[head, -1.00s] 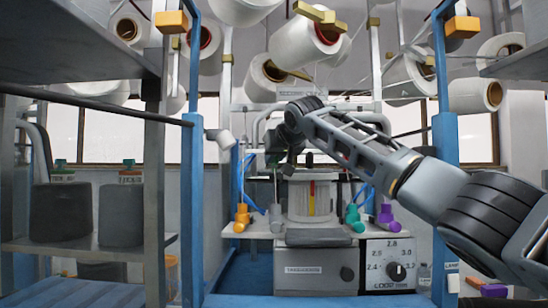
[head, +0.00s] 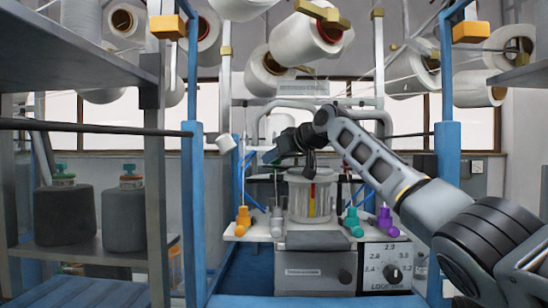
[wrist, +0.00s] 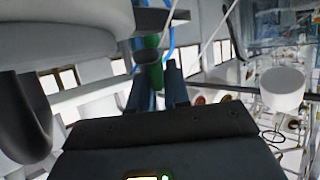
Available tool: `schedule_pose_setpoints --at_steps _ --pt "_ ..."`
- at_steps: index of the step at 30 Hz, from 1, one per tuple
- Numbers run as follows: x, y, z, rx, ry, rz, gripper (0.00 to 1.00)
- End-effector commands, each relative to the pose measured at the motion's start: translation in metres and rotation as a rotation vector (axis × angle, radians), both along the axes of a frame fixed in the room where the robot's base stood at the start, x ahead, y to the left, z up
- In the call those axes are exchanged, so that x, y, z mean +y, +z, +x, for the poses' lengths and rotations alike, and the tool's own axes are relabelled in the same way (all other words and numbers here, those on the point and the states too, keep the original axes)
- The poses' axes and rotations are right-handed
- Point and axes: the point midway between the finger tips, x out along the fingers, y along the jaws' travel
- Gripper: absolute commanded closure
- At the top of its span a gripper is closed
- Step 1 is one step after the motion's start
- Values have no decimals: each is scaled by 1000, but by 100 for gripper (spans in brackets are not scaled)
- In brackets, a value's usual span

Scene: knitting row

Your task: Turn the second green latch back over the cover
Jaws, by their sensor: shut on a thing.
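My gripper (wrist: 156,76) is seen close up in the wrist view. Its two dark fingers are closed on a green piece, which I take to be the green latch (wrist: 152,60). In the head view my gripper (head: 284,152) reaches down at the back of the machine, above and slightly left of the round drum (head: 297,207). The latch is mostly hidden there by the dark gripper. I cannot tell clearly which part is the cover, or how the latch lies against it.
Orange (head: 243,221), teal (head: 352,222) and purple (head: 385,220) knobs stand along the white ledge. The dial panel (head: 388,266) is at front right. Blue posts (head: 191,200) flank the machine, and white yarn cones (head: 311,37) hang above.

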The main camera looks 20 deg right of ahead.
Motion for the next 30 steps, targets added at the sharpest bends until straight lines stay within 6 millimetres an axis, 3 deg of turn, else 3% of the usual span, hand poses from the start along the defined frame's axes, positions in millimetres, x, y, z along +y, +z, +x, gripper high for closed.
schedule_pose_setpoints --at_steps 5,6,12,22,30 --pt "0 0 0 1 0 0 100" --pt "0 0 0 1 0 0 80" --pt "0 0 0 1 -1 0 63" --pt "-3 1 -5 -1 -2 0 63" --pt "-18 14 -36 -4 0 -1 63"
